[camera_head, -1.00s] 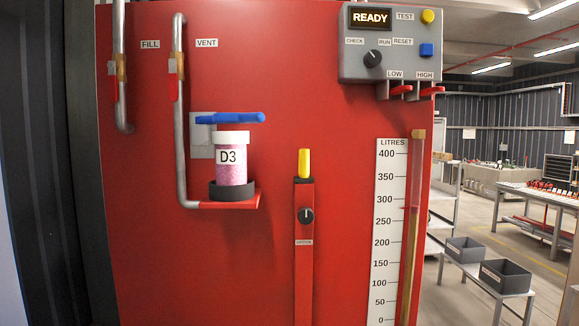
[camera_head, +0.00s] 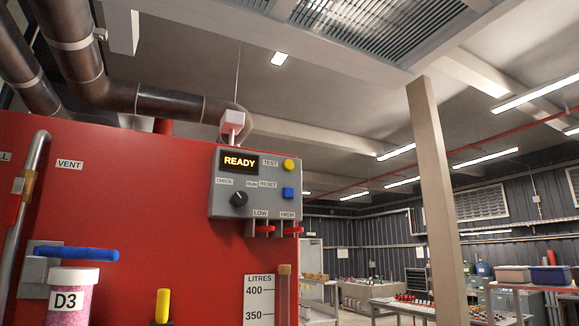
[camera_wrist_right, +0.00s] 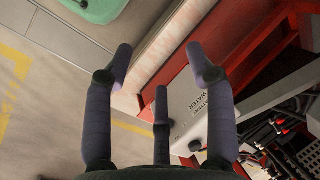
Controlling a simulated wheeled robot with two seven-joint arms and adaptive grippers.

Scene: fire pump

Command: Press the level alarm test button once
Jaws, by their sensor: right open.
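The grey control box (camera_head: 256,184) is on the upper right of the red panel in the head view. Its display (camera_head: 240,161) reads READY. The round yellow button (camera_head: 289,165) sits beside the TEST label at the box's upper right. My left gripper is not in view.
A blue handle (camera_head: 62,253) and the D3 jar (camera_head: 69,299) are at the lower left. A beige post (camera_head: 437,200) stands to the right. Under my right gripper are a white labelled box (camera_wrist_right: 190,105) and red framing.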

